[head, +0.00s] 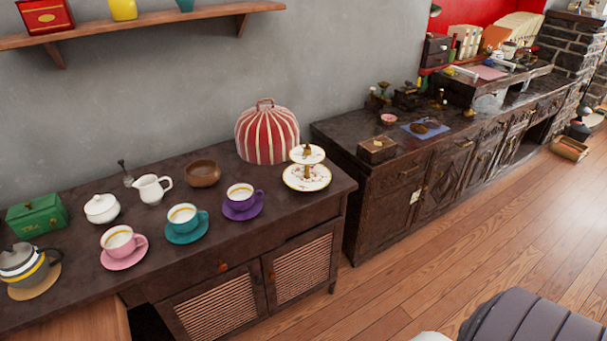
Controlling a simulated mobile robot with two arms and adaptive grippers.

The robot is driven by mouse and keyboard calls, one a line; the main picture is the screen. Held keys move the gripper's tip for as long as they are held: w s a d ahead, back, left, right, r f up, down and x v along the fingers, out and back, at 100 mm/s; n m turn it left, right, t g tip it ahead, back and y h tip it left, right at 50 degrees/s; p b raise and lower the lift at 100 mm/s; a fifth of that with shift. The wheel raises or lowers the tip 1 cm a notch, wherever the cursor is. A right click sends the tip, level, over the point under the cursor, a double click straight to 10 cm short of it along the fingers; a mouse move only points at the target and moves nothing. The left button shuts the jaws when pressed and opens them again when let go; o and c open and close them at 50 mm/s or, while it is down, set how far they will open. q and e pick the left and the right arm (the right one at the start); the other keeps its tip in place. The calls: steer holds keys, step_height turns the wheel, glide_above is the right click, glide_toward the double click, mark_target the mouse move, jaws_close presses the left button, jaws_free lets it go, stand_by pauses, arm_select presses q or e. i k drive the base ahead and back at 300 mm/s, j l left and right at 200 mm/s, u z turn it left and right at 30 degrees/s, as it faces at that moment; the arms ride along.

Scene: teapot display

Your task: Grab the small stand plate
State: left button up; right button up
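A two-tier stand is at the right end of the dark sideboard in the head view. Its small upper plate (297,155) is white and round, with a gold-coloured piece at its middle. It sits above the larger lower plate (292,181), which is white with a patterned surface and carries the gold post. The small plate appears level and supported by the post. Neither of my grippers shows in this view.
A red-and-white striped tea cosy (267,135) stands just behind and left of the stand. A purple cup (240,195) is to its left, with more cups beyond. The sideboard (285,215) is bare in front of the stand.

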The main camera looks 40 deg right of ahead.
mark_target(298, 154)
steer(key=i+z, duration=0.1)
steer(key=z, duration=0.3)
steer(key=i+z, duration=0.1)
steer(key=z, duration=0.35)
steer(key=i+z, duration=0.15)
steer(key=z, duration=0.25)
steer(key=i+z, duration=0.1)
steer(key=z, duration=0.3)
